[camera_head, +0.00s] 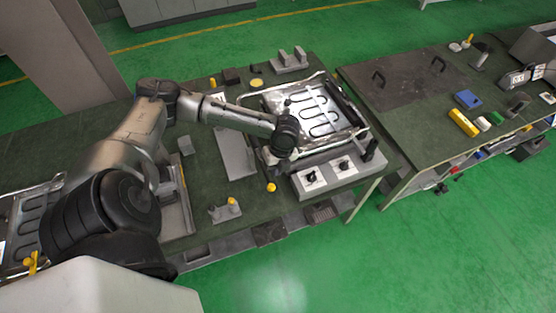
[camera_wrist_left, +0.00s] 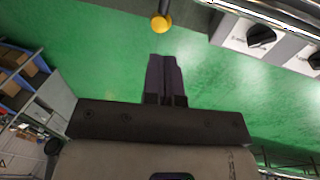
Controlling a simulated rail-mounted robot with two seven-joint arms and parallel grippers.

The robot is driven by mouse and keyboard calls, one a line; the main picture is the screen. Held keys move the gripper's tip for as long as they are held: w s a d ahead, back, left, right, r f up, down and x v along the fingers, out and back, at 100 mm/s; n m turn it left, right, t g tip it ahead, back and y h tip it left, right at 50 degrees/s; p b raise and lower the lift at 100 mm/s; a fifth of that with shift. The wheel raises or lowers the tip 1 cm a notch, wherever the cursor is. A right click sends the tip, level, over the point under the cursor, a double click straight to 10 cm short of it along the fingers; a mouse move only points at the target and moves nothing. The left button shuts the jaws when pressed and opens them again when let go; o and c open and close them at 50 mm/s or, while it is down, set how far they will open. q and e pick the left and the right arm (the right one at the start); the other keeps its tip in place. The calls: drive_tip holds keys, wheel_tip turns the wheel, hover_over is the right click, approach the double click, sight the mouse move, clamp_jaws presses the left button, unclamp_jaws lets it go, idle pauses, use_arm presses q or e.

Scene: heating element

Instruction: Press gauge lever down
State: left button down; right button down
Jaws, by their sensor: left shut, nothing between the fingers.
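A lever with a yellow ball knob (camera_head: 271,187) stands at the front left corner of the heating element fixture (camera_head: 300,187). It also shows at the top of the left wrist view as a yellow knob on a dark stem (camera_wrist_left: 160,22). I take it for the gauge lever. My left gripper (camera_head: 283,146) is over the fixture's near left side, its fingers mostly hidden by the wrist in the head view. In the left wrist view the dark fingers (camera_wrist_left: 165,62) are together and empty, apart from the knob in the picture. My right gripper is out of view.
Two black rotary knobs on white plates (camera_head: 312,178) are right of the lever. A metal tray with a looped heating element (camera_head: 320,112) lies behind them. Another yellow-topped piece (camera_head: 232,202) stands left on the green bench. Clear floor (camera_head: 300,260) lies in front.

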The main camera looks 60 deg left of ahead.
sight(271, 185)
use_arm(q)
drive_tip(key=shift+s+d+f, duration=0.1)
drive_tip(key=shift+s+f, duration=0.15)
drive_tip(key=shift+f, duration=0.9)
drive_tip(key=shift+s+a+f, duration=0.1)
drive_tip(key=shift+s+f, duration=0.15)
drive_tip(key=shift+f, duration=0.9)
drive_tip(key=shift+s+d+f, duration=0.1)
drive_tip(key=shift+s+f, duration=0.15)
drive_tip(key=shift+f, duration=0.9)
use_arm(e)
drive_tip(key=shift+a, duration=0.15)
